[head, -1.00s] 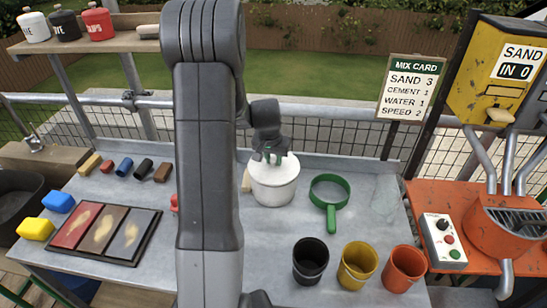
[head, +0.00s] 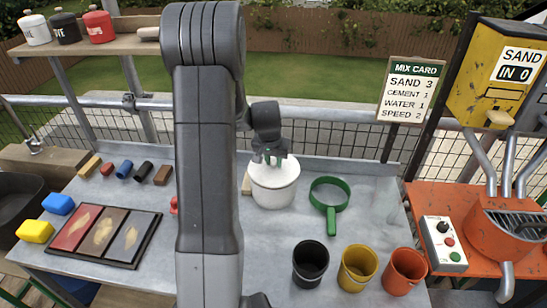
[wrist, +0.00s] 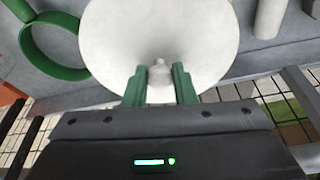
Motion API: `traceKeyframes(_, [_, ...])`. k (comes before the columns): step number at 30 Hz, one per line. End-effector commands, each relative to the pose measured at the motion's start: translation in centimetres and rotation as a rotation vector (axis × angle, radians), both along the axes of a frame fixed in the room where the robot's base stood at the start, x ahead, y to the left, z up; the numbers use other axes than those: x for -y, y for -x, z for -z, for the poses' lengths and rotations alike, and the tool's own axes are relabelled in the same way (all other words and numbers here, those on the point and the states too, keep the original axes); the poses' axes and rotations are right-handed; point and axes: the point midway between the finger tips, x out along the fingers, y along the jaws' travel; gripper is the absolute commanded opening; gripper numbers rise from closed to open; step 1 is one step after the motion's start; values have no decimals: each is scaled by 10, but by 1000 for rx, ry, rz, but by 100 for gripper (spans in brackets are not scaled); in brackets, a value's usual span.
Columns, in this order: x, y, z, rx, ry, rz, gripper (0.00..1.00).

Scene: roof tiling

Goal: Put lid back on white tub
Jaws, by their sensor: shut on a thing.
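The white tub (head: 273,190) stands upright on the grey bench, just right of my arm in the head view. The white lid (wrist: 160,45) fills the upper middle of the wrist view, with a small knob at its centre. In the head view the lid (head: 285,172) lies over the tub's top; I cannot tell if it is fully seated. My gripper (wrist: 160,80) has green fingers on both sides of the knob and is shut on it. In the head view my gripper (head: 268,159) is above the lid, and its fingers partly hide it.
A green sieve (head: 329,197) lies right of the tub. Black (head: 310,270), yellow (head: 357,276) and orange (head: 404,279) buckets stand along the front right. A tray of colour samples (head: 104,235) and several small coloured pieces lie at left. The bench before the tub is clear.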

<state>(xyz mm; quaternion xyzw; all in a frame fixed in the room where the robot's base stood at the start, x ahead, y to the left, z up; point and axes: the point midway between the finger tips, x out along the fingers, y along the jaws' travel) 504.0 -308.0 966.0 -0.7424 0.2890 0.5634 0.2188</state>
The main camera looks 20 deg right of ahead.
Motion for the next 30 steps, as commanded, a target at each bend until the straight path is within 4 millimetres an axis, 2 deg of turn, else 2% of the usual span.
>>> traceKeyframes(1, [0,0,23,0,0,0,1])
traceKeyframes(10, [0,0,23,0,0,0,1])
traceKeyframes(11, [0,0,23,0,0,0,26])
traceKeyframes(14, [0,0,23,0,0,0,46])
traceKeyframes(15, [0,0,23,0,0,0,50])
traceKeyframes(21, [0,0,23,0,0,0,51])
traceKeyframes(24, [0,0,23,0,0,0,71])
traceKeyframes(30, [0,0,23,0,0,0,71])
